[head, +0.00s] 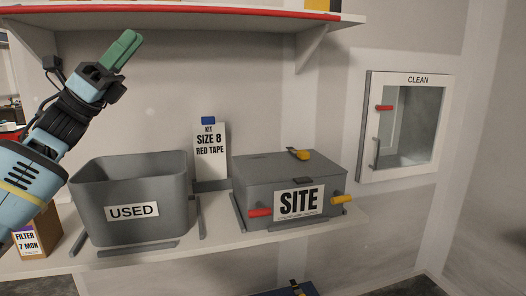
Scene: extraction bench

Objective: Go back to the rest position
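My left gripper (122,50) is raised at the upper left, in front of the wall and above the USED bin. Its green fingers look pressed together with nothing visible between them. The arm comes in from the left edge. My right gripper is not in the head view.
A shelf (200,14) with a red front edge hangs close above my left gripper. On the bench (225,237) stand a grey USED bin (85,212), a kit sign (210,150), a closed SITE box (250,178) and a FILTER carton (45,226). A CLEAN cabinet (372,150) is on the right wall.

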